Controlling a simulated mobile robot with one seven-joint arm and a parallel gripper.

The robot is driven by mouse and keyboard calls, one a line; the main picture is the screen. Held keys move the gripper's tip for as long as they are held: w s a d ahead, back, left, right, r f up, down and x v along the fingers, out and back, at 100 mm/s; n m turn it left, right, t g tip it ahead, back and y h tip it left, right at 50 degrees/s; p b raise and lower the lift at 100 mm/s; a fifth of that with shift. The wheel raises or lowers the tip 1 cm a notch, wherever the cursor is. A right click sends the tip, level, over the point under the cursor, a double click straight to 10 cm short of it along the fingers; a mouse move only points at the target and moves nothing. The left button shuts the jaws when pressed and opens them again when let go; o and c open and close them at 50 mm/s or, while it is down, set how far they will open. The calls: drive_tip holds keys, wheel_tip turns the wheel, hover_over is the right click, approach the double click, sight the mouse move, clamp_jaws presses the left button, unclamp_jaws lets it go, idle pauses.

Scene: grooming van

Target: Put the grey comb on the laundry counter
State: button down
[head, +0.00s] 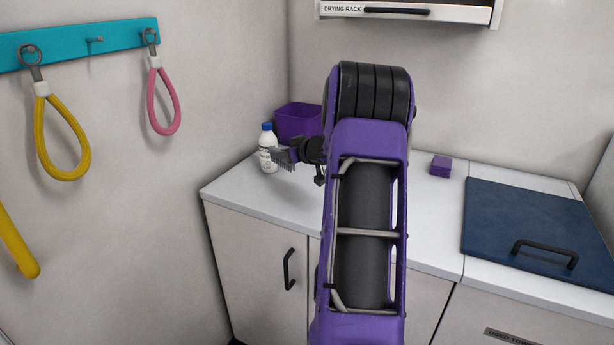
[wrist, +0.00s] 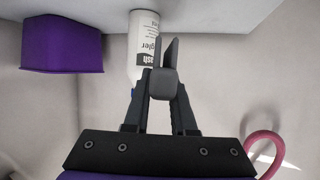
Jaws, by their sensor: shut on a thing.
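The grey comb (head: 283,160) is in my gripper (head: 293,154), teeth pointing down in the head view. It is held above the left part of the white counter (head: 243,194), in front of the bottle; I cannot tell the exact height. In the wrist view the fingers are closed around the grey comb (wrist: 163,83), seen nearly end-on between the fingertips. My arm hides the middle of the counter. I see no label naming the counter.
A white bottle (head: 267,160) with a blue cap stands near the comb. A purple bin (head: 297,122) is behind it. A small purple block (head: 441,165) and a blue lid with a handle (head: 538,229) are at right. Loops hang on a teal rail (head: 75,43).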

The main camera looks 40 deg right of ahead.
wheel_tip(320, 180, down, 7)
drive_tip(key=shift+f+b, duration=0.15)
drive_tip(key=shift+b, duration=0.9)
drive_tip(key=shift+f, duration=0.15)
drive_tip(key=c, duration=0.7)
unclamp_jaws()
drive_tip(key=shift+c, duration=0.2)
drive_tip(key=shift+s+r, duration=0.35)
drive_tip(key=p+v, duration=0.2)
drive_tip(key=v, duration=0.9)
drive_tip(key=shift+s, duration=0.2)
drive_tip(key=shift+w+a+r, duration=0.1)
